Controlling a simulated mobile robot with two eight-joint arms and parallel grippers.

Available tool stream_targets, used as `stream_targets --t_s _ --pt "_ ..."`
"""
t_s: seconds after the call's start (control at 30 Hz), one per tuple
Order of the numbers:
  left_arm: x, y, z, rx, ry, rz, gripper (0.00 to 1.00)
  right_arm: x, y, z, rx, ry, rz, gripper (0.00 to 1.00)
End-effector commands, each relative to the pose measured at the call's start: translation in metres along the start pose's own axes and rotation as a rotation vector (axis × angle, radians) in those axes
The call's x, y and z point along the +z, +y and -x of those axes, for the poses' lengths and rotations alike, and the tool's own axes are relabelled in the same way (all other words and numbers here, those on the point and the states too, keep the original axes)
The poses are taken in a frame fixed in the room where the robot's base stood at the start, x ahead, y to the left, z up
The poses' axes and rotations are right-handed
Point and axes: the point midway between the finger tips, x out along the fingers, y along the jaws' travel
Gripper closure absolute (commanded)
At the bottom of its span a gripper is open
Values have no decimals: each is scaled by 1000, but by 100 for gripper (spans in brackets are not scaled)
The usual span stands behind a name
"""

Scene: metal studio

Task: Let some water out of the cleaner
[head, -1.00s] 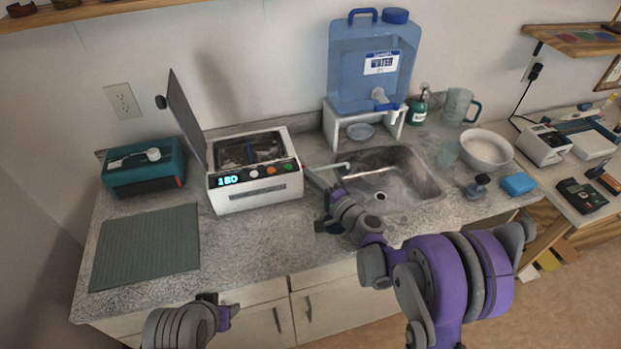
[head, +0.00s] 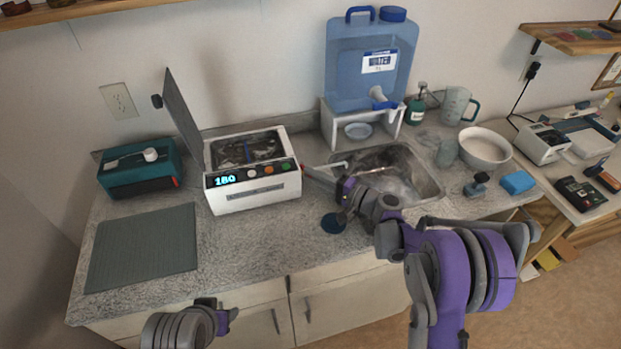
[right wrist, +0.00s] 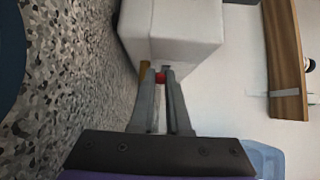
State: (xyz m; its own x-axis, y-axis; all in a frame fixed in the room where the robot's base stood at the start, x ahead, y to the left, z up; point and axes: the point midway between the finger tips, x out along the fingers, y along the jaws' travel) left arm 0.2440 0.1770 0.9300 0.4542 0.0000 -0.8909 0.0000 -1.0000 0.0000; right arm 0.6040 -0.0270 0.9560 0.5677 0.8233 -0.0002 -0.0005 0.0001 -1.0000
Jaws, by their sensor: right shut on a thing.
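The cleaner (head: 255,192) is a white box with its lid up and a display reading 180. It stands on the counter in the head view. My right gripper (head: 306,170) reaches its right side, where a small red valve part shows. In the right wrist view, the fingers (right wrist: 161,88) are shut on the red valve (right wrist: 160,77) low on the white cleaner (right wrist: 170,35). Water inside cannot be made out, and no flow shows. My left gripper (head: 222,318) is low at the front, away from the cleaner; its jaws cannot be judged.
A sink (head: 400,178) lies right of my right gripper. A dark blue round item (head: 334,223) is on the counter below my wrist. A blue water jug (head: 365,65) stands on a white stand (head: 330,125). A ribbed grey mat (head: 140,248) lies at left.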

Motion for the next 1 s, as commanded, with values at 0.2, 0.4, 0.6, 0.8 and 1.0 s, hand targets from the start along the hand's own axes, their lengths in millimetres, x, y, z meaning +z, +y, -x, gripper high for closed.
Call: stream_targets --t_s 0.2,0.4,0.6,0.8,1.0 --pt "3 0 -3 0 -2 0 50 -11 1 2 1 -179 0 100" --pt "4 0 -4 0 -3 0 50 -17 0 2 0 -316 0 100" --pt "3 0 -4 0 -3 0 50 -21 0 1 1 -405 0 100" --pt "3 0 -3 0 -3 0 50 -23 0 1 0 -447 0 100" --pt "3 0 -3 0 -3 0 50 -23 0 1 0 -457 0 100"
